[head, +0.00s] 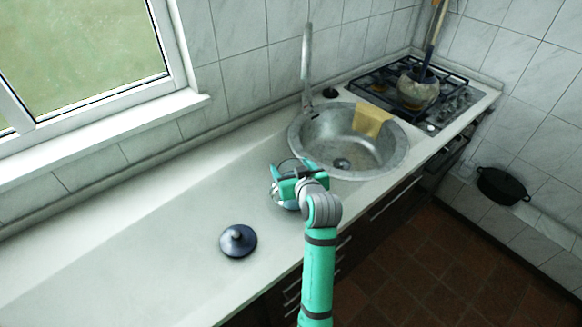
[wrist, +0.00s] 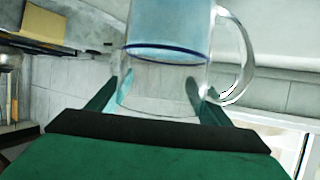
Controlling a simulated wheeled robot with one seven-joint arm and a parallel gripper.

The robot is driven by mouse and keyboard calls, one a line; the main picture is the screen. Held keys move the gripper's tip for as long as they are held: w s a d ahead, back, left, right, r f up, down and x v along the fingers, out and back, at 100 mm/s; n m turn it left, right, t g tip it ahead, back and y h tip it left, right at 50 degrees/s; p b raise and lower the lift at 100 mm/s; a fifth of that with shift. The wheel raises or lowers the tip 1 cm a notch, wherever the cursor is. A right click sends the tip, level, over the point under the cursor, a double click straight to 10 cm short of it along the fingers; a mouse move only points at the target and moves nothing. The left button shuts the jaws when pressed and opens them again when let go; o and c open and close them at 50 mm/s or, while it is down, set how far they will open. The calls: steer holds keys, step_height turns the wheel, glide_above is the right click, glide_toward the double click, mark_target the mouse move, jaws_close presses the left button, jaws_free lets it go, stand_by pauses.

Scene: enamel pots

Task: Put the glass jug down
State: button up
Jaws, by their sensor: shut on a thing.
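The glass jug (wrist: 165,62) is clear with a bluish upper part, a dark blue line and a clear handle on the right in the wrist view. My gripper (wrist: 155,92) is shut on it, with one finger on each side of its clear lower part. In the head view my gripper (head: 288,182) is over the counter (head: 130,230), just left of the sink. The jug there is mostly hidden behind the gripper. I cannot tell whether its base touches the counter.
A dark blue lid with a knob (head: 238,241) lies on the counter left of my gripper. The round sink (head: 345,160) has a yellow cloth (head: 371,120) over its rim. A pot (head: 417,90) stands on the stove. The counter's left part is clear.

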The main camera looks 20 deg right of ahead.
steer(key=o, duration=2.1)
steer(key=shift+s+r, duration=0.15)
steer(key=shift+r, duration=0.05)
steer(key=v, duration=1.1)
steer(key=shift+s+a+r, duration=0.1)
steer(key=shift+s+r, duration=0.1)
steer(key=shift+s, duration=0.15)
steer(key=shift+w, duration=0.1)
